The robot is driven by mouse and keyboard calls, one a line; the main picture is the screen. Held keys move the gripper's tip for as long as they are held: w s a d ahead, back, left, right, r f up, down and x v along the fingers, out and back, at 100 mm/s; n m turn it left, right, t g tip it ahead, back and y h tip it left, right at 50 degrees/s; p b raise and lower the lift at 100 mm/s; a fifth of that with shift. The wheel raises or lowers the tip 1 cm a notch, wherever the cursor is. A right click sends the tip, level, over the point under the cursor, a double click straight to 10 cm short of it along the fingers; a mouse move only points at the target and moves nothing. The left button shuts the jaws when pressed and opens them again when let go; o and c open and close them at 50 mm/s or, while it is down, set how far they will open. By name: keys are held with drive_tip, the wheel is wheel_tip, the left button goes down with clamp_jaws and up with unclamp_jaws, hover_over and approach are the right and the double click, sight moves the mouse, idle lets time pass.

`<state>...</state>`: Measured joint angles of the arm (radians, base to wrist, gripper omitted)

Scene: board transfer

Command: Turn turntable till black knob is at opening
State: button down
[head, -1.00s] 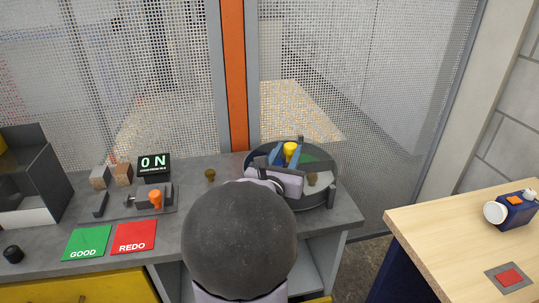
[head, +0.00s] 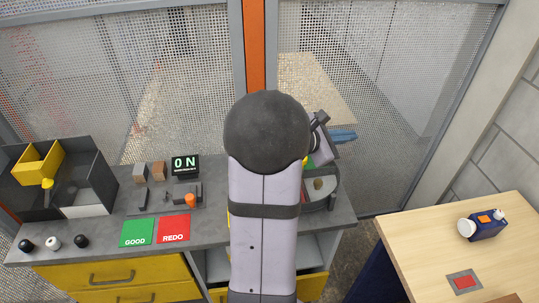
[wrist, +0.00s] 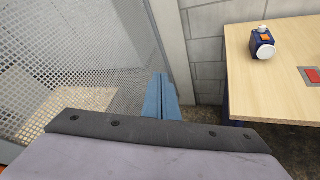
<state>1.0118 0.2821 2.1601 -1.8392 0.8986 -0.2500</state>
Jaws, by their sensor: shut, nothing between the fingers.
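The turntable (head: 333,196) is a round grey-rimmed tray at the right end of the counter, mostly hidden behind my arm. A brownish knob (head: 318,184) shows on its right part, and a bit of green and yellow shows at the arm's edge. My gripper (head: 343,135) has blue fingers, shut and empty. It is beyond the turntable's back right, apart from it, and points right. The blue fingers also show in the wrist view (wrist: 160,97), with no turntable in sight there.
Black and white knobs (head: 53,242) stand at the counter's left front, by a dark bin with a yellow tray (head: 40,163). Mesh panels stand behind. A wooden table (head: 408,232) is at right.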

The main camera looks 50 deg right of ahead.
drive_tip(key=w+a+f+m+t+y, duration=0.1)
drive_tip(key=w+a+f+m+y, duration=0.2)
drive_tip(key=a+f+m+y, duration=0.65)
drive_tip(key=w+a+r+m+t, duration=0.15)
drive_tip(key=w+m+t, duration=0.6)
drive_tip(key=w, duration=0.75)
drive_tip(key=shift+g+y, duration=0.45)
drive_tip(key=shift+d+p+x, duration=0.2)
drive_tip(key=shift+p+x, duration=1.75)
drive_tip(key=shift+x, duration=3)
drive_tip(key=shift+s+a+f+b, duration=0.1)
drive_tip(key=shift+s+a+b, duration=0.15)
drive_tip(key=shift+b, duration=0.55)
